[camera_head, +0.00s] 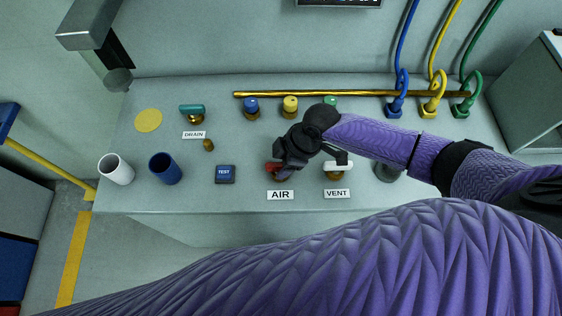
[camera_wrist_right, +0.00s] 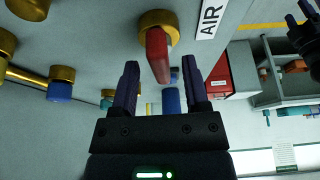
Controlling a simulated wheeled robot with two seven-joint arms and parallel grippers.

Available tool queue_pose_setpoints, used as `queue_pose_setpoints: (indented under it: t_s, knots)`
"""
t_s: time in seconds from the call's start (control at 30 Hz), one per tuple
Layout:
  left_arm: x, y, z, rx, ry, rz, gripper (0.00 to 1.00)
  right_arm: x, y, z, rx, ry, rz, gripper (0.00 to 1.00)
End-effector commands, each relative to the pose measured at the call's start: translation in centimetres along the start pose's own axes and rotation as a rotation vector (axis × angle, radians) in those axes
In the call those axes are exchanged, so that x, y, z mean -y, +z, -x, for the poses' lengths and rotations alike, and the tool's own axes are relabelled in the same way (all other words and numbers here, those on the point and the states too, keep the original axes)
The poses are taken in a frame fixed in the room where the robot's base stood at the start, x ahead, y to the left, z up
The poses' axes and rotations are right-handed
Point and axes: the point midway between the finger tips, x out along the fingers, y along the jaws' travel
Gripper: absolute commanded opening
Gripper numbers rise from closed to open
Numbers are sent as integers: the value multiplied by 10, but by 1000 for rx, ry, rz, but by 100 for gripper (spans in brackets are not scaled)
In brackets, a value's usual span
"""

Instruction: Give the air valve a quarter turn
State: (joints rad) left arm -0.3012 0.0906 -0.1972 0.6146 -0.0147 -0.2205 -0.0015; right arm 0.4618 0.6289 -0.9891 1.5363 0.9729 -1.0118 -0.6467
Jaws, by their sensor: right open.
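The air valve has a red handle (camera_head: 273,167) above the AIR label (camera_head: 280,195) on the bench. In the right wrist view its red handle (camera_wrist_right: 158,55) stands out from a brass base (camera_wrist_right: 158,19). My right gripper (camera_head: 283,169) is at the air valve and hides part of it. In the right wrist view my right gripper (camera_wrist_right: 160,82) is open. The handle's end lies between the fingertips in the picture; I cannot tell if they touch it. A dark shape at that view's right edge may be my left gripper; its fingers are unclear.
The white-handled vent valve (camera_head: 337,164) is close on the right. A TEST button (camera_head: 225,174), blue cup (camera_head: 165,168), white cup (camera_head: 116,169) and teal drain valve (camera_head: 192,112) are on the left. Capped brass fittings and a brass pipe (camera_head: 360,93) line the back.

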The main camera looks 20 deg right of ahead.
Motion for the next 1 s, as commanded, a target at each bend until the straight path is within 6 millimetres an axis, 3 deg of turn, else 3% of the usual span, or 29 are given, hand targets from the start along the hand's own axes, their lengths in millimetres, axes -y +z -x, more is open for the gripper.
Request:
queue_pose_setpoints:
  t_s: [0.3,0.5,0.6,1.0]
  knots:
    - [0,0,-1,1,0,-1,59,0,-1,-6,-1,1,0,59]
    - [0,0,-1,0,-1,-1,59,0,0,-6,-1,1,0,16]
    - [0,0,-2,0,-1,-1,59,0,0,-6,-1,1,-1,0]
    - [0,-1,-4,-2,-1,-1,59,0,0,-6,0,-10,25,0]
